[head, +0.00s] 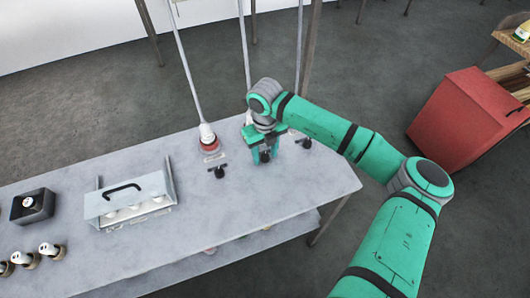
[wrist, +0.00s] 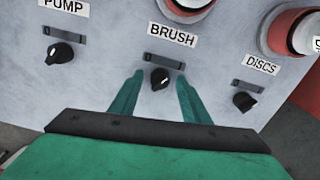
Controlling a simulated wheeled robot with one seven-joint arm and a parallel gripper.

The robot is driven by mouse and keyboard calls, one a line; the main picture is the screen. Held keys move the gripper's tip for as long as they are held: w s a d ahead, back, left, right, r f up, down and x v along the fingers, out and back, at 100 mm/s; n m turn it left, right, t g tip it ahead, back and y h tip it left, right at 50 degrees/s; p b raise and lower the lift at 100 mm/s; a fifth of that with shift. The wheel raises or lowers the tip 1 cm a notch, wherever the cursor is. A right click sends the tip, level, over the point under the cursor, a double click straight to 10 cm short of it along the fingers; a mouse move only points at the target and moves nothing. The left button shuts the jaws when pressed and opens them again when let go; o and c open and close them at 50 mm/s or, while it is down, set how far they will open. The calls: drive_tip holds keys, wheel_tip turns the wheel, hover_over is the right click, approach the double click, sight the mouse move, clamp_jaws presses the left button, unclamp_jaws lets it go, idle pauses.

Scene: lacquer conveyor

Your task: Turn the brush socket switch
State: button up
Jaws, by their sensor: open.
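The brush socket switch is a black rotary knob (wrist: 160,78) with a light pointer mark, below the white BRUSH label (wrist: 172,36) in the wrist view. The mark points up and to the right. My gripper (wrist: 156,78) is open, with one green finger on each side of the knob; I cannot tell whether either touches it. In the head view my gripper (head: 264,155) is over the grey table (head: 280,195) and hides most of this switch. A slot-like dark plate (wrist: 165,61) sits between label and knob.
The PUMP knob (wrist: 60,54) is left and the DISCS knob (wrist: 244,101) right of the brush knob. Cords with red-based plugs (head: 209,144) rise behind. A white rack (head: 104,211) and a black box (head: 31,206) stand left. A red cabinet (head: 462,122) is at right.

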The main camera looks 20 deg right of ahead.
drive_tip(key=shift+c, duration=0.6)
drive_tip(key=c, duration=0.9)
drive_tip(key=shift+n, duration=0.3)
drive_tip(key=n, duration=0.6)
drive_tip(key=shift+r, duration=0.1)
drive_tip(key=n, duration=0.5)
drive_tip(key=shift+a+n, duration=0.1)
drive_tip(key=shift+n, duration=0.2)
drive_tip(key=o, duration=1)
